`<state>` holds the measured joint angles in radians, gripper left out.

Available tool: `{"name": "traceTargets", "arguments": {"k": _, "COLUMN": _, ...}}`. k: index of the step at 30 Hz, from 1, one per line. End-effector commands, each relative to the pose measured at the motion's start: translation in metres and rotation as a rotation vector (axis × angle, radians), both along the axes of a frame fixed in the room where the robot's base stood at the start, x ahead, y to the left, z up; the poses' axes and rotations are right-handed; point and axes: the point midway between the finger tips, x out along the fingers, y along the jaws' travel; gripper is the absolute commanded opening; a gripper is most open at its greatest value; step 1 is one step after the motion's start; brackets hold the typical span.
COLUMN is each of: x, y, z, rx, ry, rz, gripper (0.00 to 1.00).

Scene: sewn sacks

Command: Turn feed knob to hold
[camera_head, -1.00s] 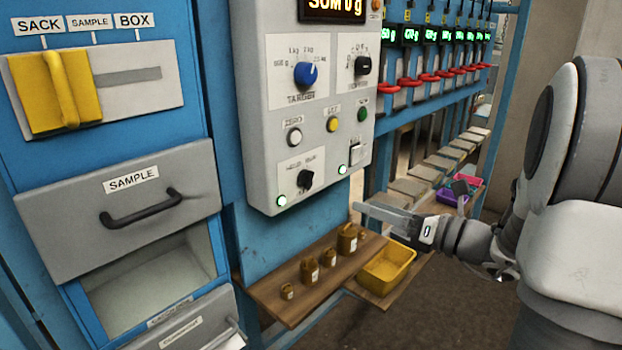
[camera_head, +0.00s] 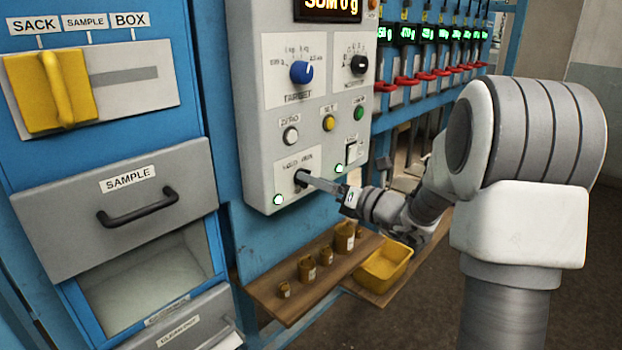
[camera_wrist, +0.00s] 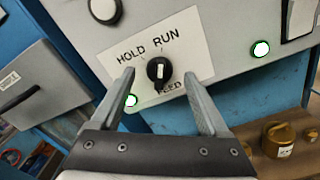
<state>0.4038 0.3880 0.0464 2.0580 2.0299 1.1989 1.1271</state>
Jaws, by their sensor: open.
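The feed knob (camera_wrist: 158,70) is a small black rotary knob with a pale pointer mark, on a white plate lettered HOLD, RUN and FEED. In the wrist view its mark looks roughly upright in the picture, nearer RUN than HOLD; the exact setting is hard to tell. My gripper (camera_wrist: 160,88) is open, with one finger on each side of the knob and gaps between. In the head view my gripper (camera_head: 308,182) points at the knob (camera_head: 300,178), and its fingertips partly cover it. I cannot tell whether they touch the panel.
The grey control panel (camera_head: 262,110) also carries a blue target knob (camera_head: 301,72), another black knob (camera_head: 359,64) and several buttons. Green lamps flank the feed plate. Below are a wooden shelf (camera_head: 262,285) with brass weights and a yellow tray (camera_head: 384,266).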

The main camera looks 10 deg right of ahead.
Motion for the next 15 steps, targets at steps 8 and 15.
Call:
{"name": "traceTargets", "arguments": {"k": 8, "x": 0.018, "y": 0.013, "z": 0.0, "rx": -0.001, "ry": -0.001, "rz": 0.0, "gripper": 0.78}}
{"name": "traceTargets", "arguments": {"k": 15, "x": 0.019, "y": 0.014, "z": 0.0, "rx": -0.001, "ry": 0.0, "rz": 0.001, "gripper": 0.78}}
